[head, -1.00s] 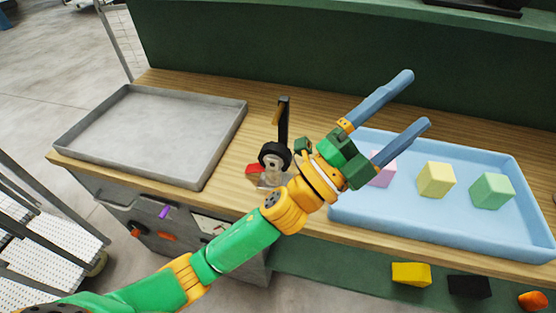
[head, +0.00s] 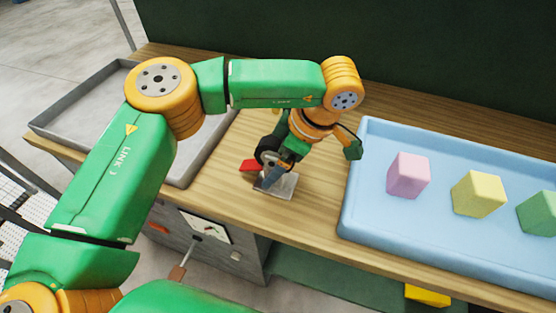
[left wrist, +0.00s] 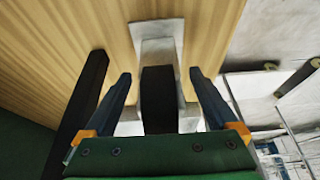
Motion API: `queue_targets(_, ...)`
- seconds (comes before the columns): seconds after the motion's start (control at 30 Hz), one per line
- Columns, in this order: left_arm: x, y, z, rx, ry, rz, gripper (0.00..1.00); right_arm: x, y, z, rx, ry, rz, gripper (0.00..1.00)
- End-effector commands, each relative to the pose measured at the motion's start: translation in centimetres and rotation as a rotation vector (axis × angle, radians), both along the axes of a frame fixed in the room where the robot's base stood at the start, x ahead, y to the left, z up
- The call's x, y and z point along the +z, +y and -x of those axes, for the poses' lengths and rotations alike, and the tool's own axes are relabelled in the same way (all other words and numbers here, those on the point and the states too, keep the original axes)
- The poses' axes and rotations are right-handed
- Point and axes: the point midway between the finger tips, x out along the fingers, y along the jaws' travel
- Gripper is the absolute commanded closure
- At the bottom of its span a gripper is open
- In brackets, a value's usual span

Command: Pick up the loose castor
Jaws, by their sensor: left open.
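The loose castor (head: 286,188) has a black wheel and a grey metal plate. It stands on the wooden bench between the grey tray and the blue tray. My left gripper (head: 271,173) points down over it, partly hiding it in the head view. In the left wrist view the castor's dark wheel (left wrist: 158,103) lies between the two blue fingers of the open left gripper (left wrist: 160,76), with a visible gap on each side. The plate shows beyond the wheel. My right gripper is not in view.
A blue tray (head: 356,215) with pink, yellow and green blocks is at the right. A grey empty-looking tray (head: 205,160) is at the left, partly behind my arm. A red piece (head: 249,165) lies beside the castor. A black bar (left wrist: 78,115) stands close to the left finger.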

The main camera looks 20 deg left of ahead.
Motion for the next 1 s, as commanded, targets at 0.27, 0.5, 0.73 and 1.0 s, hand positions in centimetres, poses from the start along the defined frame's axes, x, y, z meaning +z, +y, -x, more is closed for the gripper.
queue_targets(0.27, -1.34, 0.45, 0.03, -0.001, 0.0, 0.002, 0.07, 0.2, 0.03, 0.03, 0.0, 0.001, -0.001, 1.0)
queue_targets(0.5, -1.33, 0.42, 0.04, -0.001, 0.001, 0.003, 0.61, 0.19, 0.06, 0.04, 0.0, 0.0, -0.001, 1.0)
queue_targets(0.73, -1.32, 0.41, 0.04, -0.001, 0.001, 0.003, 1.0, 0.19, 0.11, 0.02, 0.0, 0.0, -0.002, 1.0)
queue_targets(1.0, -1.3, 0.4, 0.02, -0.001, 0.0, 0.003, 1.0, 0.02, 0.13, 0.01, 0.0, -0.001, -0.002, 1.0)
